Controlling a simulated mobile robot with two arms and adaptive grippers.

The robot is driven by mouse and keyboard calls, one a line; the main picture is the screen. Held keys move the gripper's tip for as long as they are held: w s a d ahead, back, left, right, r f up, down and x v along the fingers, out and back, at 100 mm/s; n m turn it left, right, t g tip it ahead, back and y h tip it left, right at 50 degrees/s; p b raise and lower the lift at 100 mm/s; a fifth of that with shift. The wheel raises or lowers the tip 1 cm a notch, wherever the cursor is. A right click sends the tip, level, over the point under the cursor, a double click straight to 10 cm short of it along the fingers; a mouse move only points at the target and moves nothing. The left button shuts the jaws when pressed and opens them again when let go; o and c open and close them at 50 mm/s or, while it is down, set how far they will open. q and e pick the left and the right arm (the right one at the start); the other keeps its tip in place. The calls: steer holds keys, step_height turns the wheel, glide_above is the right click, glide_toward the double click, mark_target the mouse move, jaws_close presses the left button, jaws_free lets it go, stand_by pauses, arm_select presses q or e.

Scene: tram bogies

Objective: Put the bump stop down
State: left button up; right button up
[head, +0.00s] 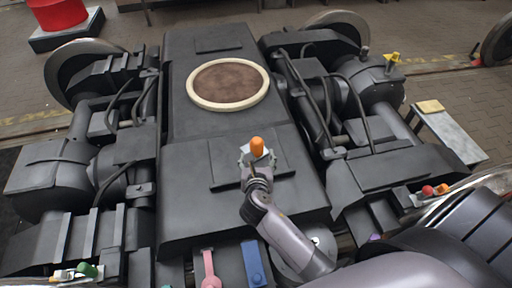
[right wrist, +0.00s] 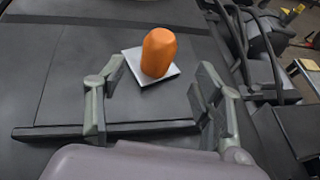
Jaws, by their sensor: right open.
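The bump stop is an orange rounded peg (head: 257,146) standing upright on a pale square plate (right wrist: 133,67), on the dark flat top of the bogie. I cannot tell whether the plate is part of it. In the right wrist view the orange peg (right wrist: 158,52) stands beyond my right gripper (right wrist: 160,98), roughly centred between its fingers. The fingers are spread wide, with nothing between their tips, and seem clear of the plate. In the head view my right gripper (head: 258,168) is just on the near side of the peg. My left gripper is in neither view.
A cream ring with a brown centre (head: 228,84) lies farther back on the bogie top. Pink (head: 209,268) and blue (head: 253,264) pieces lie at the near edge. Red (head: 428,191) and green (head: 87,269) knobs sit at the sides. Cables and housings flank the flat top.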

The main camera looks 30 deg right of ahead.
mark_target(257, 149)
steer(key=x, duration=0.3)
steer(key=shift+w+d+f, duration=0.1)
steer(key=shift+w+f, duration=0.05)
steer(key=shift+w+d+f, duration=0.2)
steer(key=shift+w+d, duration=0.05)
steer(key=shift+w, duration=0.2)
steer(key=shift+w+d+f, duration=0.1)
steer(key=shift+w, duration=0.15)
steer(key=b+x, duration=0.1)
steer(key=x, duration=0.2)
steer(key=shift+w+d+f, duration=0.1)
steer(key=shift+w+f, duration=0.1)
steer(key=shift+w, duration=0.1)
steer(key=shift+w+d+f, duration=0.2)
steer(key=shift+w, duration=0.25)
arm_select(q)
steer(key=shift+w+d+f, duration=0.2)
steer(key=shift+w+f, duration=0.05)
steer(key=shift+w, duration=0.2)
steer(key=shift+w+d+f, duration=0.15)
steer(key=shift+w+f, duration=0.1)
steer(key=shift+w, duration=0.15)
arm_select(e)
steer(key=shift+c, duration=0.5)
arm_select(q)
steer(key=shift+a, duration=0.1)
arm_select(e)
steer(key=shift+r, duration=0.1)
jaws_close()
